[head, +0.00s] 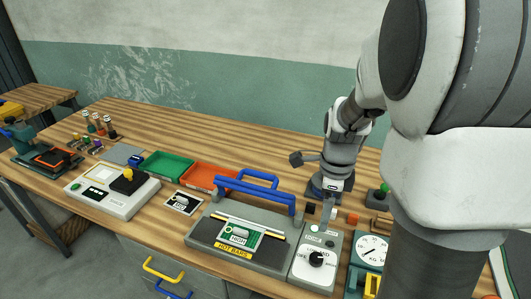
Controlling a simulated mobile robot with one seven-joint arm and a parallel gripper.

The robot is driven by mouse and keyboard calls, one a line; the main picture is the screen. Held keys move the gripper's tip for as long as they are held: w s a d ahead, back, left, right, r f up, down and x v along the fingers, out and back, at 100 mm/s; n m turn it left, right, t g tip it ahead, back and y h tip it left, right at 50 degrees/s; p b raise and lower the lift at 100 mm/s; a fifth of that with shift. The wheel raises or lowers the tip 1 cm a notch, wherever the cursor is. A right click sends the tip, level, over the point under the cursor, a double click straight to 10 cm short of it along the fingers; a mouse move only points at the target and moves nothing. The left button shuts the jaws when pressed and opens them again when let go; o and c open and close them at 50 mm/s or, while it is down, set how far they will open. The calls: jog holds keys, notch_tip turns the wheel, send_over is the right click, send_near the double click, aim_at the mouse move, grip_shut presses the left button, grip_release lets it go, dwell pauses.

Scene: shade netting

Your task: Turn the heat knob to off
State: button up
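The heat knob (316,259) is a round black knob with a white mark, on a light grey control panel (310,279) at the right end of a grey heat sealer. Small lettering surrounds it, too small to read surely; I cannot tell the exact setting. The sealer (205,240) has blue handle bars (255,190) and a yellow "HOT BARS" label. My gripper (318,203) hangs low over the bench, behind the panel and apart from the knob. Its fingers are too small and dark to show whether they are open.
A dial scale (371,249) stands right of the panel. A green-topped button (384,189) is behind it. The bench's back strip is mostly clear.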

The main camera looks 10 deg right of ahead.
aim_at(316, 257)
jog(key=shift+m, duration=0.5)
notch_tip(316, 257, down, 18)
jog(key=shift+d+f+b, duration=0.15)
jog(key=shift+f+b, duration=0.05)
jog(key=shift+b, duration=0.65)
grip_shut()
